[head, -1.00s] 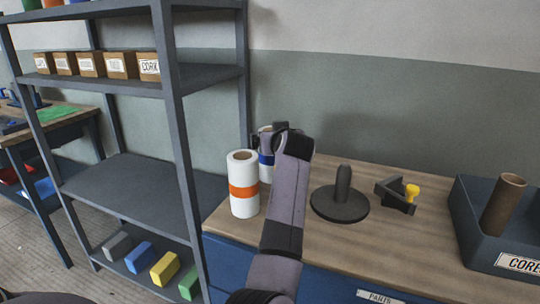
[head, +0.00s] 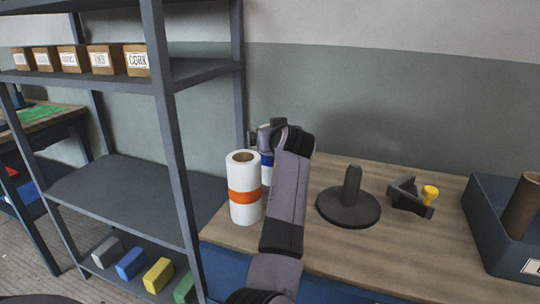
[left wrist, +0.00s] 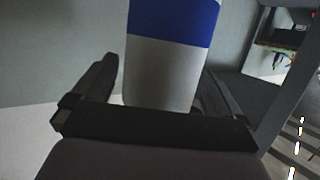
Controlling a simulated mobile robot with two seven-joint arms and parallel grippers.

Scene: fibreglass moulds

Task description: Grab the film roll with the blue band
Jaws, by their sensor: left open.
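The white film roll with the blue band (head: 267,176) stands upright on the workbench, behind the orange-banded roll and partly hidden by it and by my left arm. In the left wrist view the blue-banded roll (left wrist: 172,70) is large, between my two spread fingers. My left gripper (left wrist: 155,90) is open around it, and no clear contact shows. In the head view the left gripper (head: 266,138) is at the roll's upper part, its fingers mostly hidden by the wrist. My right gripper is not in view.
The orange-banded roll (head: 244,186) stands just left of my left arm, close to it. Right of the arm are a dark stand with a post (head: 349,205), a tape dispenser with a yellow knob (head: 411,196) and a blue bin (head: 487,225). A grey shelf (head: 174,130) rises at left.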

